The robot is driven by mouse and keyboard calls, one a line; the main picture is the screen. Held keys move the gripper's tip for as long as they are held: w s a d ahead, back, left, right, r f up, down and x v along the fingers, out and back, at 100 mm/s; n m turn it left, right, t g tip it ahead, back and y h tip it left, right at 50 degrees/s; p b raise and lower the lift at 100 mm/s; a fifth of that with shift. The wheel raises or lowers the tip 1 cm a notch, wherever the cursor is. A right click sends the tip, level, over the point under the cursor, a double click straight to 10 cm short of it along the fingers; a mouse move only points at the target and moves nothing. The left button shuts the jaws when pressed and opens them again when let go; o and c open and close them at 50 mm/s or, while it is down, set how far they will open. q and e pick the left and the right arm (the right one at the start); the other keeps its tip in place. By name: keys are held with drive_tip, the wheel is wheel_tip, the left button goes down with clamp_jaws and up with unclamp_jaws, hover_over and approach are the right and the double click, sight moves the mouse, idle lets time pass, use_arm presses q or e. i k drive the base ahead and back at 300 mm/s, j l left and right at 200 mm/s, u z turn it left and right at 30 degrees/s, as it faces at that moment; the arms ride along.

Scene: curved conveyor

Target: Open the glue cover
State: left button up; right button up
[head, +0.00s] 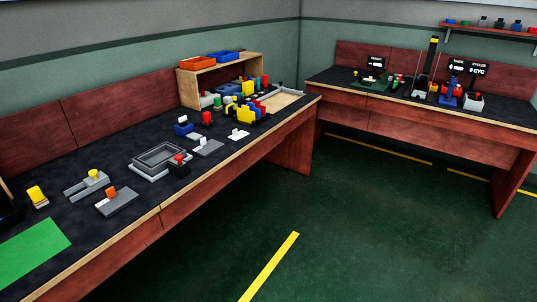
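Neither of my grippers is in view. I cannot tell for certain which thing is the glue cover. On the long dark bench on the left, a grey rectangular frame-like box (160,157) sits near the middle, with a small dark block with a red knob (179,167) at its front right corner. To its left lie a grey fixture with a yellow knob (89,185) and a grey plate with an orange block (117,203). To its right is a grey plate with a white block (208,148). These parts are too small to tell whether any cover is open or shut.
A wooden shelf (222,72) with orange and blue bins stands at the back of the bench, beside several coloured parts. A green mat (32,252) lies at the near left. A second bench (420,119) with devices stands at the right. The green floor between is clear.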

sight(96, 177)
drive_tip(key=i+j, duration=0.55)
drive_tip(key=j, duration=0.25)
drive_tip(key=i+j+z, duration=0.1)
drive_tip(key=i+j, duration=0.2)
drive_tip(key=j+u, duration=0.15)
drive_tip(key=u, duration=0.55)
